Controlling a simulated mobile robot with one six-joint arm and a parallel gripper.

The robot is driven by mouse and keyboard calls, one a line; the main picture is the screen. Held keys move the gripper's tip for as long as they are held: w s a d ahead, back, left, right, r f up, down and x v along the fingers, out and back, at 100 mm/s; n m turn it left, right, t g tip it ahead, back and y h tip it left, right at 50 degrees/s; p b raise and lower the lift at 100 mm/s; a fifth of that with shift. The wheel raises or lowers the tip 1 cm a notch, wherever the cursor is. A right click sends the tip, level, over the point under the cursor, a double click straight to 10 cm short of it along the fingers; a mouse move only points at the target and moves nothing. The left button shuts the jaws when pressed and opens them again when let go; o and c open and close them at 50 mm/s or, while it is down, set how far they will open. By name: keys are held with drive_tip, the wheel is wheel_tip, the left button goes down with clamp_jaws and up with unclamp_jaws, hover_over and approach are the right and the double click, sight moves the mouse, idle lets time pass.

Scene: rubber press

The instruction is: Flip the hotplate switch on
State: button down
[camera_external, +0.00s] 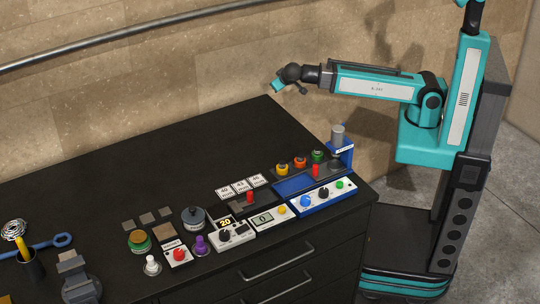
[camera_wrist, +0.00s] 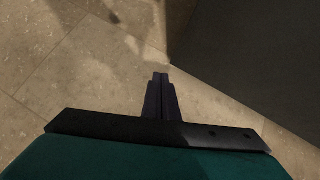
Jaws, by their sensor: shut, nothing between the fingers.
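My gripper (camera_wrist: 160,78) is shut and empty in the wrist view, its two dark fingers together. In the external view the end of my arm (camera_external: 290,75) is in the air beyond the far edge of the dark bench, well above and away from the devices. I cannot make out a switch's position on either.
The dark bench (camera_external: 130,185) is bare at its back. A stone wall stands behind.

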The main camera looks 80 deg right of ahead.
sight(245, 226)
drive_tip(key=w+a+r+n+y, duration=0.1)
drive_tip(key=w+a+n+y, duration=0.15)
drive_tip(key=a, duration=1.05)
drive_tip(key=w+a+r+n+y, duration=0.1)
drive_tip(key=w+a+n+y, duration=0.15)
drive_tip(key=a, duration=1.05)
drive_tip(key=w+a+r+n+y, duration=0.1)
drive_tip(key=a+n, duration=0.2)
drive_tip(key=a, duration=1)
drive_tip(key=s+a+r+n+g+y, duration=0.1)
drive_tip(key=s+a, duration=0.4)
drive_tip(key=a, duration=0.6)
drive_tip(key=s+a+r+n+g+y, duration=0.1)
drive_tip(key=s+a+r+n+y, duration=0.1)
drive_tip(key=a, duration=1)
drive_tip(key=s+a+r+n+y+b, duration=0.1)
drive_tip(key=s+a+r+n, duration=0.3)
drive_tip(key=s+a, duration=0.3)
drive_tip(key=a, duration=0.5)
drive_tip(key=shift+s+a+n+g, duration=0.15)
drive_tip(key=shift+s+n+g, duration=0.15)
drive_tip(key=shift+g, duration=0.1)
drive_tip(key=shift+f, duration=0.2)
